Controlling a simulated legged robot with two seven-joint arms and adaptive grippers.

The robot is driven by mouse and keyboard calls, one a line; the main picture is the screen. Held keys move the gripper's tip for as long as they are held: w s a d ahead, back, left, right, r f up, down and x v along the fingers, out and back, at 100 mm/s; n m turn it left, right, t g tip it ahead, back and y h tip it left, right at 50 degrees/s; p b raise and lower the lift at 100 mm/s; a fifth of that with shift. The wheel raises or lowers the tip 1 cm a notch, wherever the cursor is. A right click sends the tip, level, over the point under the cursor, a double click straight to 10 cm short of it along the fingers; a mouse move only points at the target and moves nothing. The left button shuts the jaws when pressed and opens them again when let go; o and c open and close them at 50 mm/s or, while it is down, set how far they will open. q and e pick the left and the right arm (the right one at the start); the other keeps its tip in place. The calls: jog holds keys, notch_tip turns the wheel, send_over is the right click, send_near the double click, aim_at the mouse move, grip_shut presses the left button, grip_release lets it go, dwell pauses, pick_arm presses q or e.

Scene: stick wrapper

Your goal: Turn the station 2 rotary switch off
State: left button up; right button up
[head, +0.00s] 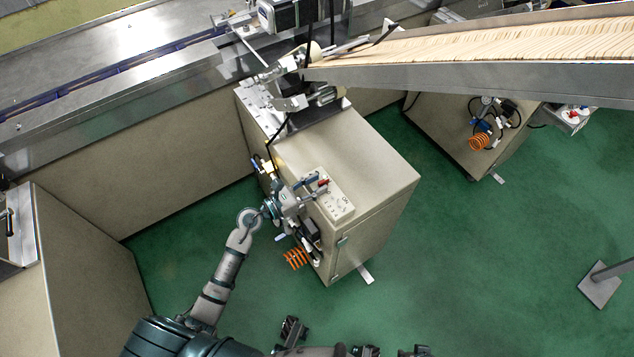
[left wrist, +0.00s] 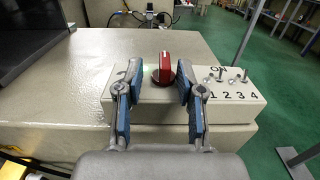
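The red rotary switch (left wrist: 164,70) sits on the left part of a cream control box; its handle runs up and down in the left wrist view. In the head view it is a small red spot (head: 323,183). My left gripper (left wrist: 156,88) is open, with one blue-padded finger on each side of the red switch and gaps between. In the head view my left gripper (head: 312,188) is over the near left end of the control box (head: 340,207).
Small metal toggle switches (left wrist: 229,74) stand right of the red switch, by "ON" and printed numbers. The box is on a beige cabinet (head: 375,170). An orange coiled hose (head: 295,258) hangs at the cabinet's side. A sloping chute of wooden sticks (head: 480,48) passes above.

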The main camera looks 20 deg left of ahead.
pick_arm(q)
jog(key=shift+w+d+r, duration=0.1)
jog(key=shift+w+d, duration=0.1)
jog(key=shift+d, duration=0.3)
jog(key=shift+w+d, duration=0.2)
jog(key=shift+d, duration=0.25)
jog(key=shift+a, duration=0.65)
grip_shut()
jog(key=shift+d, duration=0.3)
pick_arm(e)
jog(key=shift+d, duration=0.3)
pick_arm(q)
jog(key=shift+a, duration=0.15)
pick_arm(e)
jog(key=shift+w+a, duration=0.15)
jog(key=shift+a, duration=0.05)
